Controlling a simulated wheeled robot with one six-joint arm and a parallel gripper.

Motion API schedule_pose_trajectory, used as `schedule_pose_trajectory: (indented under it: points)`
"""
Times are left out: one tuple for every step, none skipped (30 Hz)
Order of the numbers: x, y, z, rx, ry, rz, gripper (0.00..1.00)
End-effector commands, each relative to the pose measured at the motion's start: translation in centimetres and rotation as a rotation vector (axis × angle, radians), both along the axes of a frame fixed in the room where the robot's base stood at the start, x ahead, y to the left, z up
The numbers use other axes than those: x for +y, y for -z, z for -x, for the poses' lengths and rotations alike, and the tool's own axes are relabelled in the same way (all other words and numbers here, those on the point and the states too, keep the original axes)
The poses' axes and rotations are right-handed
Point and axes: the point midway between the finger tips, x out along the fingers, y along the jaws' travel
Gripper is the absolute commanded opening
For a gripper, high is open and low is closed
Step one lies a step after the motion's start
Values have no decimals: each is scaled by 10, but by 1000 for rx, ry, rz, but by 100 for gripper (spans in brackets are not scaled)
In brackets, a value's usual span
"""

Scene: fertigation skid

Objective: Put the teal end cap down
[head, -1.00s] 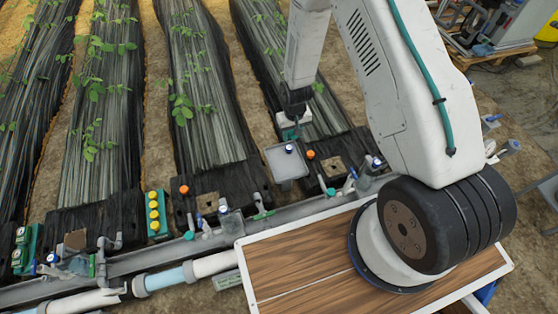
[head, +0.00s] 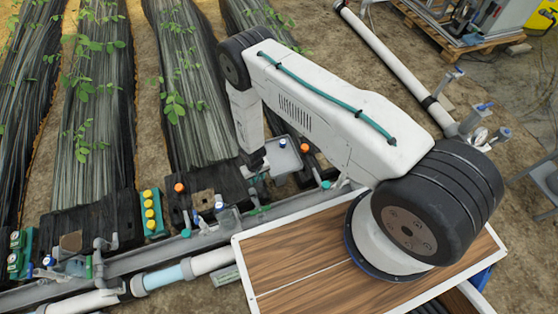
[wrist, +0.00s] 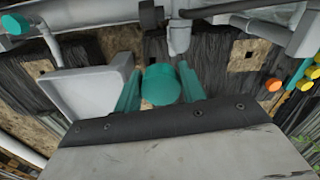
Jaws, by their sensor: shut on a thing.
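The teal end cap (wrist: 160,88) is in the middle of the wrist view, between the two teal fingers of my gripper (wrist: 159,76). My gripper is shut on the cap. In the head view my gripper (head: 258,172) hangs at the end of the arm, just left of a grey tray. The cap cannot be made out clearly there. A grey pipe fitting (wrist: 179,38) shows just beyond the cap in the wrist view; I cannot tell whether they touch.
The grey tray (head: 284,157) stands beside my gripper and also shows in the wrist view (wrist: 88,92). Orange and yellow caps (wrist: 290,88) are at the wrist view's right. A grey gutter and pipes (head: 195,243) run across the front. A wooden board (head: 290,262) lies nearby.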

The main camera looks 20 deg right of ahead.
Motion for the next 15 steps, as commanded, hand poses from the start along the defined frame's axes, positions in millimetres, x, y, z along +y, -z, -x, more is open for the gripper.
schedule_pose_trajectory:
  points:
    - [-14, 1, -7, 0, 9, 0, 18]
    - [-22, 2, -11, 0, 9, 0, 18]
    - [-32, 3, -16, 0, 9, 0, 18]
    - [-39, 4, -20, 0, 9, 0, 18]
    - [-46, 5, -23, 0, 8, 0, 18]
    - [-56, 6, -28, 1, 8, 0, 18]
    - [-63, 7, -32, 0, 8, 0, 18]
    - [-69, 7, -35, 0, 8, 0, 18]
    - [-78, 8, -39, 0, 7, 0, 18]
    - [-83, 9, -42, 1, 7, 0, 18]
    - [-88, 9, -45, 1, 6, 0, 18]
    - [-94, 9, -49, 0, 6, 0, 18]
    - [-98, 10, -50, 0, 5, 0, 18]
    - [-101, 10, -52, 0, 4, 0, 18]
    - [-104, 10, -54, 0, 3, 0, 18]
